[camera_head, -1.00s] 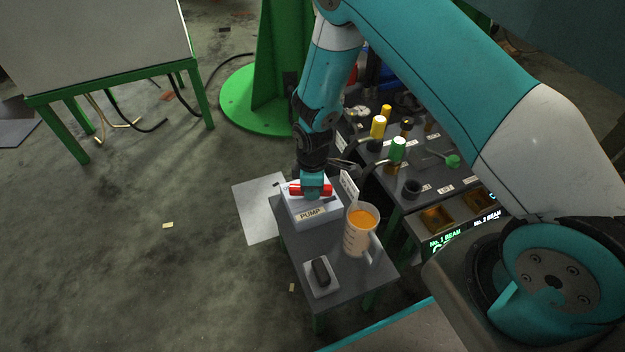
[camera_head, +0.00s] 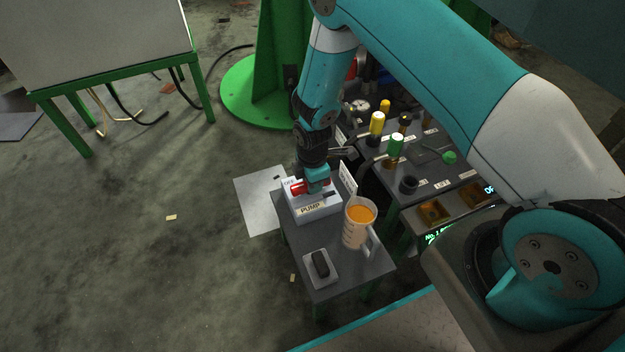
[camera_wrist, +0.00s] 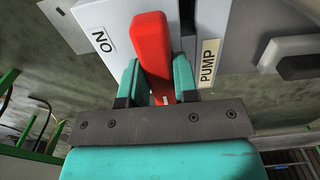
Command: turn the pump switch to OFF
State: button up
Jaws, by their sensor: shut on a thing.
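The pump switch is a red handle (camera_head: 298,188) on top of a white box (camera_head: 327,212) with a PUMP label, at the near table's far end. An OFF label (camera_head: 288,182) shows at the box's far left corner in the head view. My gripper (camera_head: 315,185) points down at the box and is shut on the red handle. In the wrist view the handle (camera_wrist: 151,40) stands between the two teal fingers of my gripper (camera_wrist: 158,82). An ON label (camera_wrist: 103,41) is left of it and the PUMP label (camera_wrist: 208,63) is right. The handle's base is partly hidden.
A measuring cup (camera_head: 352,232) with orange liquid stands close to the box's right front. A dark block on a light tray (camera_head: 333,277) lies nearer. A grey bench (camera_head: 450,185) with bottles and a green-capped part is to the right. The floor at left is open.

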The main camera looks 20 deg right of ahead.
jog(key=o, duration=0.9)
notch_tip(320, 180, up, 17)
jog(key=p, duration=0.5)
jog(key=shift+r, duration=0.2)
